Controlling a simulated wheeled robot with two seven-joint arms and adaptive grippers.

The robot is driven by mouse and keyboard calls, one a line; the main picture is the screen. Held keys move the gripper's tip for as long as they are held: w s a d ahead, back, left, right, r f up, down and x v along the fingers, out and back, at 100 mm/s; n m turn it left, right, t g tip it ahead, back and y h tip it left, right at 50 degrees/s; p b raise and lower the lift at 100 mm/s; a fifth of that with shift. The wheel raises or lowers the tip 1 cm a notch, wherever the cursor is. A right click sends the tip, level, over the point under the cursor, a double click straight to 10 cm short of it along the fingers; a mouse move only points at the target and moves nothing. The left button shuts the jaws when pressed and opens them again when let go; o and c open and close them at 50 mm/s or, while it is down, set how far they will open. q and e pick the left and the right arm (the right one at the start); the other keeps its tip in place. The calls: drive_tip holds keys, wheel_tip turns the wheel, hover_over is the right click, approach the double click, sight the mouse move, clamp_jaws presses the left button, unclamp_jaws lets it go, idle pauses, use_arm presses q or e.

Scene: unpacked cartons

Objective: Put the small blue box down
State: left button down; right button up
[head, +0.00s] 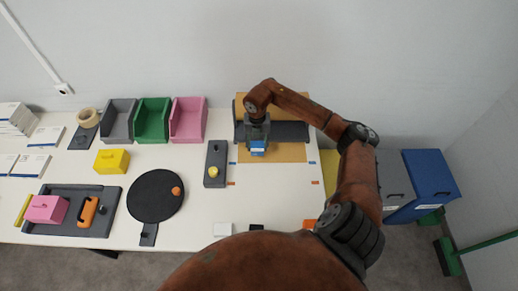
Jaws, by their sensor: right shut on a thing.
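The small blue box (258,148) shows a blue face with a pale top edge, just below my right gripper (257,138). My right gripper points down at the back of the table and is shut on the box. Behind and under it are a dark grey strip (290,131) and a tan board or carton surface (285,153). I cannot tell whether the box touches the tan surface or hangs above it. My left gripper is not in view.
Grey, green (152,120) and pink bins stand at the back left. A grey button panel (216,164) is left of the tan surface. A round black plate (156,196) and grey tray (60,226) lie farther left.

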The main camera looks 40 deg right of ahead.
sight(259, 145)
drive_tip(key=f, duration=0.1)
drive_tip(key=w+d+f, duration=0.1)
drive_tip(key=d+f, duration=0.1)
drive_tip(key=shift+w+d+f, duration=0.2)
drive_tip(key=shift+w+f, duration=0.05)
drive_tip(key=shift+w, duration=0.1)
drive_tip(key=shift+f, duration=1.55)
drive_tip(key=shift+f, duration=0.2)
drive_tip(key=o, duration=0.9)
drive_tip(key=shift+o, duration=0.2)
wheel_tip(259, 145, up, 12)
drive_tip(key=shift+r, duration=0.25)
